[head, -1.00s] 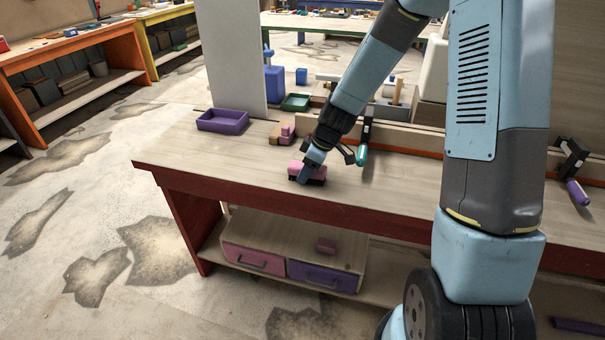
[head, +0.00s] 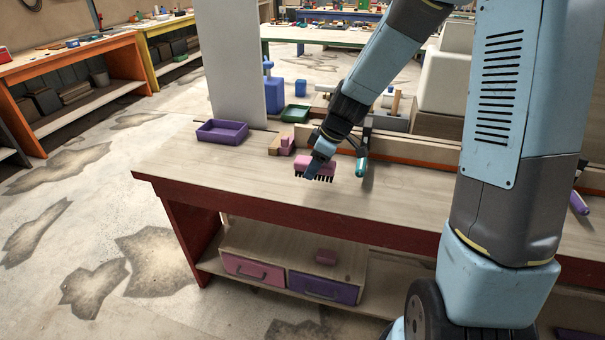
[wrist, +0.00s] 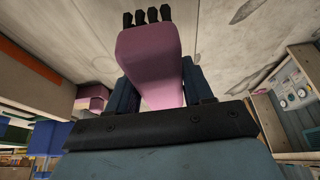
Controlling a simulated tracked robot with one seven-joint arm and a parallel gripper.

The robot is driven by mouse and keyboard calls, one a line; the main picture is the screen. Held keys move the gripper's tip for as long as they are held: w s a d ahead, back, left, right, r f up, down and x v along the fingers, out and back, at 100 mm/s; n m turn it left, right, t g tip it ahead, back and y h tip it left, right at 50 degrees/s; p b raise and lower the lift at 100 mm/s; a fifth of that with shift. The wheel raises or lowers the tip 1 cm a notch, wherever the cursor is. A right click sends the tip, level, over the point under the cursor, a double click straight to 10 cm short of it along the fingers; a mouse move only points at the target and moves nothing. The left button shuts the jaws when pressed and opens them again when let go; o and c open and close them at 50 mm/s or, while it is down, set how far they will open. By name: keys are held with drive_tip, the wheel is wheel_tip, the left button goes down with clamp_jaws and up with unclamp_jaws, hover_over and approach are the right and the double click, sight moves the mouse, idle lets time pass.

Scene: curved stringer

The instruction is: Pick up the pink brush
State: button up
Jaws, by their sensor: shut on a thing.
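The pink brush (head: 315,165) has a pink block body and black bristles pointing down. It is held above the wooden workbench (head: 240,177), with its bristles clear of the top. My gripper (head: 316,169) is shut on the brush body. In the wrist view the pink body (wrist: 150,62) sits between my two blue fingers (wrist: 160,88), with several black bristle tufts at its far end. Part of the body is hidden behind a finger in the head view.
A purple tray (head: 222,132) and a pink and wooden block pile (head: 284,147) stand to the left on the bench. A teal-handled clamp (head: 361,165) is close on the right.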

drive_tip(key=d+r, duration=0.1)
drive_tip(key=s+d+r, duration=0.1)
drive_tip(key=r, duration=0.1)
drive_tip(key=shift+s, duration=0.15)
drive_tip(key=s+d+r, duration=0.4)
drive_tip(key=s+d, duration=0.1)
drive_tip(key=d, duration=0.2)
drive_tip(key=shift+s+d, duration=0.15)
drive_tip(key=shift+s, duration=0.05)
drive_tip(key=o, duration=0.5)
drive_tip(key=c, duration=0.3)
drive_tip(key=shift+f, duration=0.1)
